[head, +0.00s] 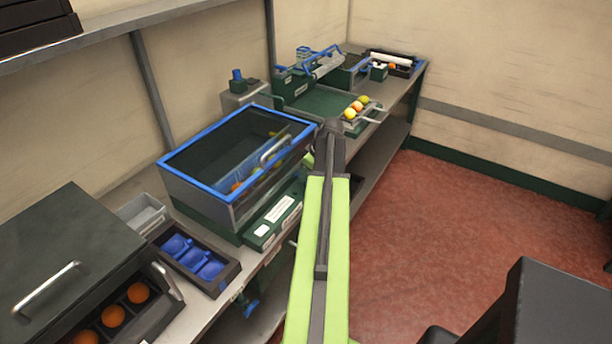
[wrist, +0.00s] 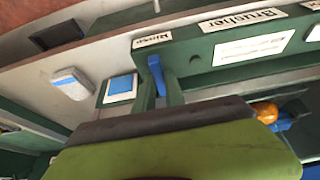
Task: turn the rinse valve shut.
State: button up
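In the wrist view a short blue lever (wrist: 158,75) stands beside a small white label that seems to read "Rinse", on the dark green front of the brusher machine. My gripper (head: 331,135) is at the arm's far end, in front of the brusher machine (head: 240,160). Its fingertips are not clearly visible.
The counter (head: 205,305) carries a tray of blue cups (head: 195,258), a grey bin (head: 142,214) and a dark box with oranges (head: 113,315). Fruit (head: 356,106) lies on a rack farther back. A black object (head: 560,305) stands at lower right. The red floor (head: 450,230) is open.

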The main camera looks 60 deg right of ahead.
jog(key=shift+a+m, duration=0.1)
jog(key=shift+m, duration=0.2)
grip_shut()
jog(key=m+h, duration=0.1)
jog(key=m, duration=0.2)
jog(key=shift+a, duration=0.1)
jog(key=shift+m+g+h, duration=0.5)
jog(key=shift+m+h, duration=0.3)
jog(key=shift+m, duration=1.1)
jog(key=o, duration=0.8)
grip_release()
